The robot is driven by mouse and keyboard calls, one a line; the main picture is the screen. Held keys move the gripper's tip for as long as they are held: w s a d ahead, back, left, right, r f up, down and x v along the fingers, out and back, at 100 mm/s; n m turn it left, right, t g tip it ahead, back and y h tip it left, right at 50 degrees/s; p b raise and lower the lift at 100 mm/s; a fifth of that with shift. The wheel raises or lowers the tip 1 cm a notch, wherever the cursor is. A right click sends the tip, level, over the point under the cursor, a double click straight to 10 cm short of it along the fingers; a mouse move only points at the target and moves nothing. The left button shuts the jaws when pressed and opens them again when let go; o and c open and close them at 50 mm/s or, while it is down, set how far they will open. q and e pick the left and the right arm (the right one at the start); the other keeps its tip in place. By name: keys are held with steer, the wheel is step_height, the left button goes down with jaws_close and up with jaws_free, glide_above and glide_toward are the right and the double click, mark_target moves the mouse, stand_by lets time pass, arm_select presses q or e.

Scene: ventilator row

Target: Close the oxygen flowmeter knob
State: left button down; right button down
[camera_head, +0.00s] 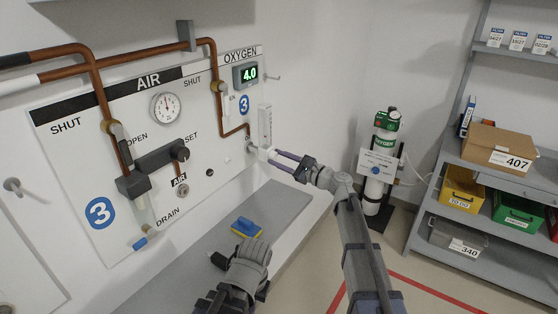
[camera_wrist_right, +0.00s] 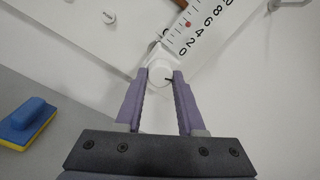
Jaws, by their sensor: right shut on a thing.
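The oxygen flowmeter (camera_head: 265,124) is a clear, upright scaled tube on the wall panel, under the OXYGEN label. Its scale (camera_wrist_right: 199,32) shows in the right wrist view, with a red float about level with the 4. A display (camera_head: 246,74) above it reads 4.0. My right gripper (camera_head: 270,154) is shut on the knob, with one purple finger on each side (camera_wrist_right: 159,80). My left gripper (camera_head: 243,262) is low over the counter, away from the panel; its fingers are unclear.
A blue and yellow sponge-like block (camera_head: 247,227) lies on the grey counter (camera_head: 284,208). Copper pipes and the AIR gauge (camera_head: 166,107) are left of the flowmeter. A green-topped oxygen cylinder (camera_head: 376,185) and shelves with a cardboard box (camera_head: 485,144) stand to the right.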

steer(key=n, duration=0.3)
steer(key=shift+n, duration=0.4)
steer(key=n, duration=0.3)
steer(key=shift+w+n, duration=0.1)
steer(key=shift+n, duration=0.3)
steer(key=n, duration=0.6)
steer(key=shift+d+r+n+g+y, duration=0.1)
steer(key=shift+n+g+y, duration=0.2)
steer(key=shift+g, duration=0.1)
steer(key=c, duration=0.5)
jaws_free()
steer(key=v, duration=0.7)
steer(key=shift+s+d, duration=0.3)
